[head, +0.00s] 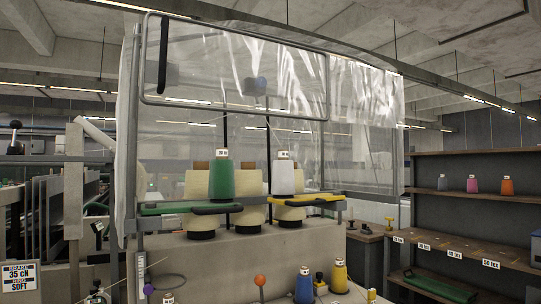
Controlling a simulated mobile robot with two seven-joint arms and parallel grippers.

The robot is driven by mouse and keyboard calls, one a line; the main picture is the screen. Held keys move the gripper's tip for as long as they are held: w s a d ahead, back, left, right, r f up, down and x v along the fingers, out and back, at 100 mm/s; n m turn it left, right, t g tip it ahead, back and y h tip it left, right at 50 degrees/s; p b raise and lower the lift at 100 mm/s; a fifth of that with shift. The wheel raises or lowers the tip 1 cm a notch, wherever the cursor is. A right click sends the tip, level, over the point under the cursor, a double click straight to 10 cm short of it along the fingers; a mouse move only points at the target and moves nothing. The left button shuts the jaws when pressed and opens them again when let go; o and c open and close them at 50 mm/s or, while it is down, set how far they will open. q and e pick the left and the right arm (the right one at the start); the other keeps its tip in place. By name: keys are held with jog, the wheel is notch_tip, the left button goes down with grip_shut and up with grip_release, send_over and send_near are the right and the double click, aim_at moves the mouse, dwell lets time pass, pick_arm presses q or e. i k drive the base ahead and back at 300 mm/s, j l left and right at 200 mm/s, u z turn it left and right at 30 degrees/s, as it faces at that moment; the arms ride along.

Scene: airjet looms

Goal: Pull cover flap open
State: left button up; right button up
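The cover flap (215,68) is a clear plastic sheet in a grey tube frame, high on the front of the loom's clear cover. Its black bar handle (163,54) stands upright near the flap's left edge. The flap hangs in front of the upper part of the enclosure. I cannot tell whether it is fully closed or slightly ajar. Neither of my grippers shows in the head view.
Below the flap, a green cone (222,180) and a white cone (283,175) stand on green and yellow holders before large cream cones. Small cones and an orange ball knob (260,280) are at the bottom. Wooden shelves (470,200) with cones stand right.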

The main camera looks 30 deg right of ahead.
aim_at(249, 37)
jog(key=l, duration=1.65)
